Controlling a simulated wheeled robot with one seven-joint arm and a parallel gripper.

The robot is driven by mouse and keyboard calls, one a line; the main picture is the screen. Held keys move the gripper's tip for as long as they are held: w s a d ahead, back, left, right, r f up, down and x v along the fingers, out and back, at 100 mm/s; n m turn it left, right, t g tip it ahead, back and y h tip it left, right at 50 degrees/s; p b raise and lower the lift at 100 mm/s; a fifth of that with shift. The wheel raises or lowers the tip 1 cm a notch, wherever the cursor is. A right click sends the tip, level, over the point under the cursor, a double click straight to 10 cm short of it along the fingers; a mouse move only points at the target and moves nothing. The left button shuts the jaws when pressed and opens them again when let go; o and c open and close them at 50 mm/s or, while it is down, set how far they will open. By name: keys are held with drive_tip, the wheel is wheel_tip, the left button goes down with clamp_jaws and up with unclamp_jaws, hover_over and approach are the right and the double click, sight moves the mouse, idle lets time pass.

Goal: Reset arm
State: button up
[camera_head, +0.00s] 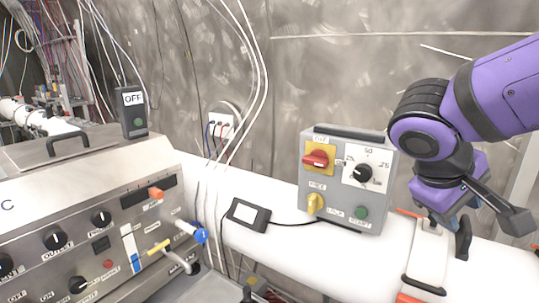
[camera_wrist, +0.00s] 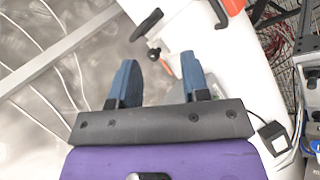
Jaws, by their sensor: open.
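My purple arm (camera_head: 505,85) comes in from the right in the head view and bends down at its black joint. My gripper (camera_head: 456,232) points down over the white pipe, right of the grey control box. In the wrist view, my gripper (camera_wrist: 160,75) shows two blue-grey fingers spread apart with nothing between them. Whether the fingers touch anything below cannot be told.
The grey control box (camera_head: 345,180) with red and yellow knobs stands left of my gripper. A white pipe (camera_head: 280,235) bears a small black-framed device (camera_head: 248,215). A steel panel (camera_head: 60,215) fills the left. A black handle (camera_head: 424,285) lies below my gripper.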

drive_tip(key=s+d+r+m+t+y, duration=0.2)
drive_tip(key=s+m+t+y, duration=0.1)
drive_tip(key=s+y, duration=0.3)
drive_tip(key=shift+s+r+m+y, duration=0.2)
drive_tip(key=shift+r+m+y, duration=0.1)
drive_tip(key=shift+y, duration=0.2)
drive_tip(key=shift+f, duration=0.1)
idle(1.5)
